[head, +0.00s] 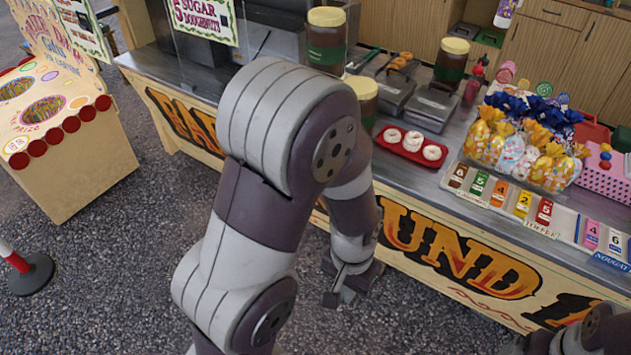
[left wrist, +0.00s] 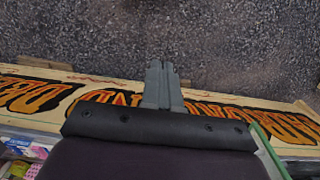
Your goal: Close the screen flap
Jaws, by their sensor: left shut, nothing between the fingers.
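My left arm crosses the middle of the head view and hides part of the counter. Its gripper (head: 340,296) hangs low in front of the counter's painted front, shut and empty. In the left wrist view the two fingers (left wrist: 162,68) lie together above the gravel. I cannot clearly make out the screen flap in the head view. A thin greenish edge (left wrist: 270,150), perhaps of a clear panel, shows beside my left wrist in the left wrist view. Part of my right arm's end (head: 575,338) shows at the bottom right; its fingers are not clear.
The counter (head: 150,62) holds jars, a red tray (head: 386,146) of doughnuts, a metal box (head: 428,108), bagged sweets (head: 520,150) and price cards (head: 500,192). A game box (head: 75,165) stands at the left. A post base (head: 30,274) stands on open gravel.

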